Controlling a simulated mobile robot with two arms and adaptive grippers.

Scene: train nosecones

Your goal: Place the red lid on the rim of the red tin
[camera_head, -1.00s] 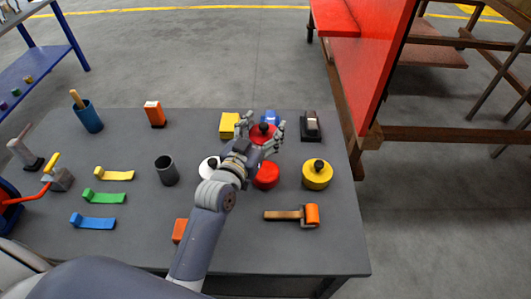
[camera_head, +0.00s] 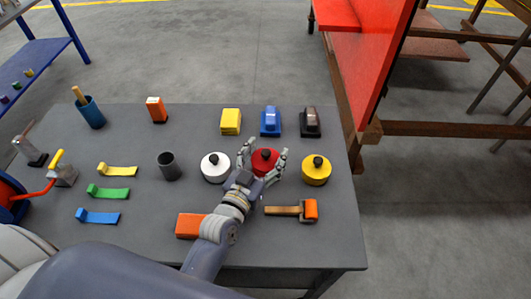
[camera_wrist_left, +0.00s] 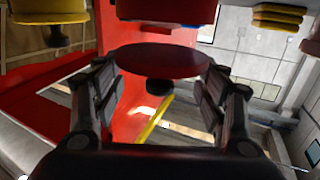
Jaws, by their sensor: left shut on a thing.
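The red lid (camera_head: 266,163) with its black knob is between the fingers of my left gripper (camera_head: 264,160) in the head view. The gripper is shut on it. The lid lines up over the red tin, whose body is mostly hidden by the lid and hand. In the left wrist view, which looks upside down, the lid (camera_wrist_left: 160,62) sits between both fingers, knob pointing down in the picture. The red tin (camera_wrist_left: 165,11) shows at the top edge there, with a gap between it and the lid. My right gripper is not in view.
A white tin (camera_head: 214,170) stands close left of the hand and a yellow tin (camera_head: 316,172) close right, both lidded. An orange-headed tool (camera_head: 308,211) lies in front. Yellow (camera_head: 230,121), blue (camera_head: 270,122) and brown (camera_head: 310,122) blocks stand behind.

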